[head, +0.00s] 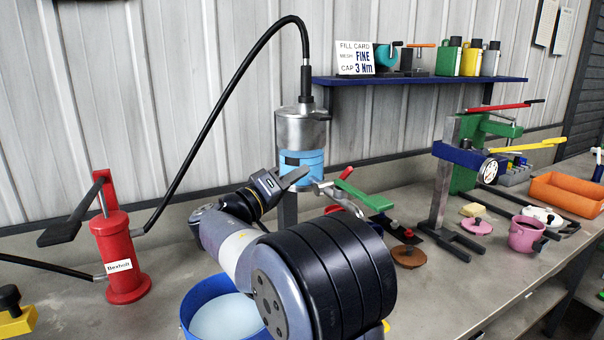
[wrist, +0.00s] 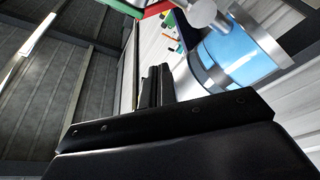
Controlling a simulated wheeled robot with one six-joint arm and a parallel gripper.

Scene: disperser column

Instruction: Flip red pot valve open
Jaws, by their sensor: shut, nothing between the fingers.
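A silver and light-blue pot (head: 303,165) stands on a post at the middle of the bench. A red handle (head: 344,205) shows just below, partly hidden by my arm. My gripper (head: 292,178) is shut and empty in front of the pot's blue band; I cannot tell if it touches. In the wrist view my shut fingers (wrist: 156,88) point upward, with the blue band (wrist: 240,52) and silver valve knob (wrist: 204,13) to their upper right.
A red cylinder (head: 121,253) with a black lever stands at left, joined to the silver top by a black hose (head: 210,118). A blue bowl (head: 190,312) of pale liquid sits below my arm. Lever presses (head: 443,180), a pink mug (head: 524,233) and an orange tray (head: 568,194) fill the right.

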